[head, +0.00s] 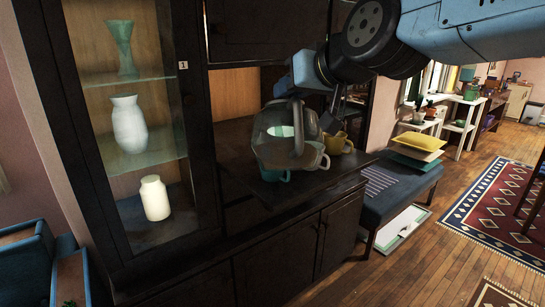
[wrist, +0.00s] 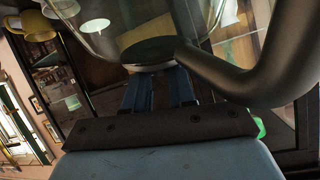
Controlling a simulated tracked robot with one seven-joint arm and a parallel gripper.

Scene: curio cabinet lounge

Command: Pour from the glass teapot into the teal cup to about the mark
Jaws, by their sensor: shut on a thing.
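The glass teapot (head: 268,145) is held in the air over the dark cabinet counter, its dark handle (head: 297,130) facing the head camera. A pale green patch shows through its glass. My gripper (head: 333,108) reaches in from the upper right, partly hidden behind the teapot. In the wrist view, my gripper (wrist: 160,92) has its blue fingers against the teapot (wrist: 95,18), and the thick handle curves to the right. The teal cup (head: 283,177) stands on the counter below the teapot, mostly hidden by it. Its mark and any liquid in it cannot be seen.
A greyish cup (head: 314,158) and a yellow mug (head: 340,143) stand close to the right of the teal cup. A glass-fronted case with vases (head: 128,125) is on the left. A blue bench (head: 398,200) with cushions is at the right.

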